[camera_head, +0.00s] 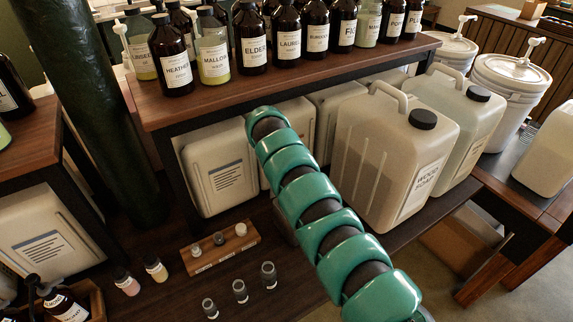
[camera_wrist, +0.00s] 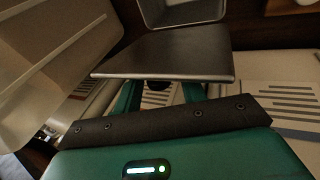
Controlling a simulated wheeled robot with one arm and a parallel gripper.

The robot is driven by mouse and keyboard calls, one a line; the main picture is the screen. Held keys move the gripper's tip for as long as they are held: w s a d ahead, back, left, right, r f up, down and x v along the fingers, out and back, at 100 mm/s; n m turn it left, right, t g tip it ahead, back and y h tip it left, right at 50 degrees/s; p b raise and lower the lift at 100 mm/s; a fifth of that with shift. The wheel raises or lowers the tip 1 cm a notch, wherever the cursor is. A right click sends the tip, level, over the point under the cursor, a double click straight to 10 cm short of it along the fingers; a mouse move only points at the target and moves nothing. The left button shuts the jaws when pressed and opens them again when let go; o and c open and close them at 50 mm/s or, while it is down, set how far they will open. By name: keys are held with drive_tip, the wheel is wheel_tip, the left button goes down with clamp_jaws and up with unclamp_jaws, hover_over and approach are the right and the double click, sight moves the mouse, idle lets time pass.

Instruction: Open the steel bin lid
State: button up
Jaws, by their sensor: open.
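A flat dark grey metal plate, which looks like the steel bin lid (camera_wrist: 165,62), spans the middle of the wrist view with its thin front edge toward me. Beyond it at the top is part of a grey steel box with a pale rim, apparently the steel bin (camera_wrist: 182,14). My gripper (camera_wrist: 160,91) is open, its two teal fingers apart just below the plate's edge. The plate hides the fingertips, so I cannot tell whether they touch it. In the head view my teal arm covers the middle, and neither gripper nor lid is clearly seen.
Pale canisters (camera_head: 384,160) stand close on both sides of my arm, under a wooden shelf (camera_head: 152,113) of bottles. Small jars (camera_head: 240,291) and a wooden block (camera_head: 219,252) occupy the lower board. A dark green column (camera_head: 95,115) stands at left.

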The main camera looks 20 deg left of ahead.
drive_tip(key=b+v, duration=0.4)
drive_tip(key=v, duration=1.3)
drive_tip(key=shift+r, duration=0.1)
